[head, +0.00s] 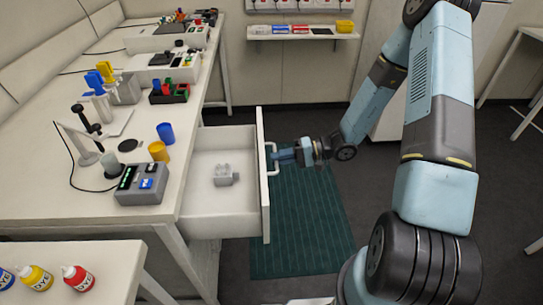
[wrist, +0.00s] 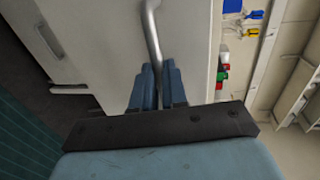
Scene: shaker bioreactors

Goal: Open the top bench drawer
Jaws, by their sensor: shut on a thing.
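The top bench drawer (head: 219,180) is pulled out from under the bench in the head view, with a small grey part (head: 226,175) lying inside it. Its white front panel (head: 263,172) faces right and carries a bar handle (head: 271,159). My gripper (head: 278,157) is at this handle from the right. In the wrist view the blue fingers (wrist: 157,85) are shut on the handle (wrist: 152,38), one on each side of the bar. The drawer's inside is hidden in the wrist view.
The bench top (head: 125,185) holds a control box (head: 141,184), blue and yellow cups and other lab gear. A green mat (head: 303,225) lies on the floor below the drawer. A side table (head: 95,262) with dye bottles stands at the lower left. A lower handle (wrist: 50,40) shows in the wrist view.

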